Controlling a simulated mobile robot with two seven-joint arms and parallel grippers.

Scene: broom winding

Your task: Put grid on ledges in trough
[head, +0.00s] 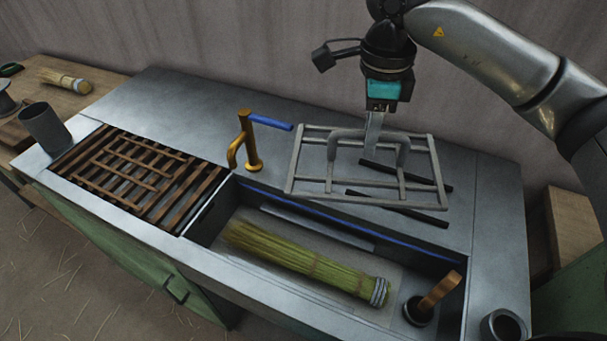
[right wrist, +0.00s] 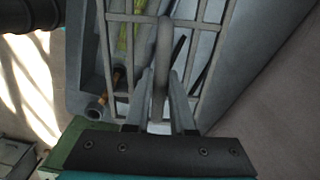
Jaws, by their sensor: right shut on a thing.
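The grid (head: 291,160) is a grey metal frame with crossbars and a raised bar handle. My right gripper (head: 374,128) is shut on the handle; the fingers also show around it in the right wrist view (right wrist: 160,95). The grid hangs over the counter behind the trough, slightly tilted; its exact height is hard to tell. The trough (head: 398,284) is open, with a blue strip (head: 330,223) along its back wall, apparently a ledge. The front ledge is hidden. My left gripper is not in view.
A green straw bundle (head: 300,258) lies in the trough, with a wooden-handled tool (head: 440,290) in a dark cup at its right end. A brass tap (head: 246,145) with a blue lever stands left of the grid. Two black bars (head: 398,208) lie beneath the grid. Brown slats (head: 135,172) are at left.

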